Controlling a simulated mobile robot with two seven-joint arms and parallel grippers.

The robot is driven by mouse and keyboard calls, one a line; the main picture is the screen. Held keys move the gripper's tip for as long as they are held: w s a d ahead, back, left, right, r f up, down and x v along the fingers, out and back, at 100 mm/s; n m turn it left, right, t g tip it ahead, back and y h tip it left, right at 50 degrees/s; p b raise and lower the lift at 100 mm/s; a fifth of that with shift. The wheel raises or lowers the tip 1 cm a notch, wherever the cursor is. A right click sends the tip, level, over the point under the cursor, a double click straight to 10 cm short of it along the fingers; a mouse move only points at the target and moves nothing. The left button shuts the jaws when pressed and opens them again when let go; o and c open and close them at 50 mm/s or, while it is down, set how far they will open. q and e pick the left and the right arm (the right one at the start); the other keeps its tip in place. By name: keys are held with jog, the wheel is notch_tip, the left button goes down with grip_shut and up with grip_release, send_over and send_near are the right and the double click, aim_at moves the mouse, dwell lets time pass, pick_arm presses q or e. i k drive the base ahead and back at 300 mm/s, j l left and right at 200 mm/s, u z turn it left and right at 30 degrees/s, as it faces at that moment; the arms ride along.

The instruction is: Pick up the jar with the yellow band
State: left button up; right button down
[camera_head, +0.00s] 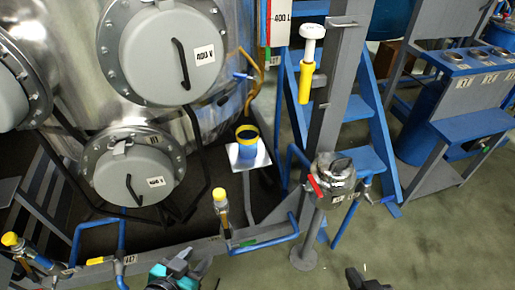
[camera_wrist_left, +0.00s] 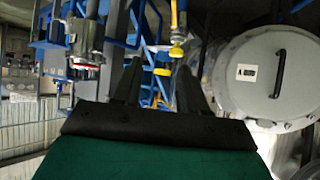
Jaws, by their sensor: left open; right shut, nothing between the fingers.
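The jar with the yellow band (camera_head: 246,143) is blue with a yellow ring near its dark top. In the head view it stands upright on a small pale square plate (camera_head: 262,158) in front of the steel tank. My left gripper (camera_head: 190,267) is low in the head view, below and left of the jar and well apart from it. In the left wrist view its two dark fingers (camera_wrist_left: 158,82) are spread, with no object held between them. My right gripper (camera_head: 362,280) is shut and empty at the bottom edge, partly cut off. I cannot surely identify the jar in the left wrist view.
A yellow-capped valve (camera_head: 220,197) and blue pipe (camera_head: 268,240) stand between my left gripper and the jar. A metal post with a red-handled valve body (camera_head: 333,175) is to the right. A grey beam (camera_head: 170,252) crosses low. Open floor (camera_head: 430,240) lies at right.

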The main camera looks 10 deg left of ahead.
aim_at(247, 134)
jog(key=i+l+u, duration=0.1)
jog(key=l, duration=0.35)
jog(key=i+l, duration=0.1)
jog(key=l, duration=0.4)
jog(key=i+l+u, duration=0.1)
jog(key=i, duration=0.3)
jog(key=i+l+u, duration=0.1)
jog(key=i, duration=0.25)
